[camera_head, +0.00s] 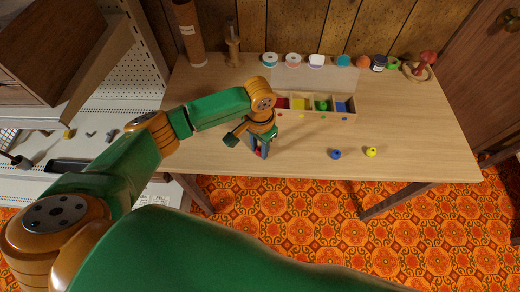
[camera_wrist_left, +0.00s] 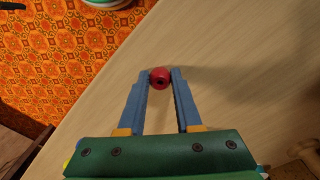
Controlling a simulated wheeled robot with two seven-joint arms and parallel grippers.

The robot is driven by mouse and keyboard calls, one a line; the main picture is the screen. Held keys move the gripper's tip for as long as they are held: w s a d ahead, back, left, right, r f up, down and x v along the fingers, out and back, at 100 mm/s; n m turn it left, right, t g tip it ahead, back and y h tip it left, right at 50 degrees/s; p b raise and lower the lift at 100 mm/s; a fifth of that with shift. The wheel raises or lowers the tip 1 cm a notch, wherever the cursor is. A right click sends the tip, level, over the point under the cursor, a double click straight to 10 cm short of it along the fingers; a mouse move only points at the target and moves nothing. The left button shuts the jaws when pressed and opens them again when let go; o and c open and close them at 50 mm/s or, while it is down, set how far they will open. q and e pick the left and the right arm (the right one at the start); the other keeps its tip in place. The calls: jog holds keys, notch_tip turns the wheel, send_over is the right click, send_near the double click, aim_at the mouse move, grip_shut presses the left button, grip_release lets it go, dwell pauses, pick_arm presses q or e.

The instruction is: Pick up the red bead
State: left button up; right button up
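The red bead (camera_wrist_left: 160,78) sits between the blue fingertips of my left gripper (camera_wrist_left: 160,80) in the left wrist view, and both fingers touch its sides. In the head view my left gripper (camera_head: 259,150) points down near the table's front edge, left of centre, and a bit of red shows between its fingers. I cannot tell whether the bead rests on the wooden table (camera_head: 410,120) or is just above it. My right gripper is not in view.
A blue bead (camera_head: 335,154) and a yellow bead (camera_head: 371,152) lie on the table to the right. A divided box (camera_head: 315,116) with coloured compartments stands behind, a green bead (camera_head: 321,105) in its green one. Several jars line the back. A cardboard tube (camera_head: 189,35) stands back left.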

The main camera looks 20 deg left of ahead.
pick_arm(q)
grip_shut()
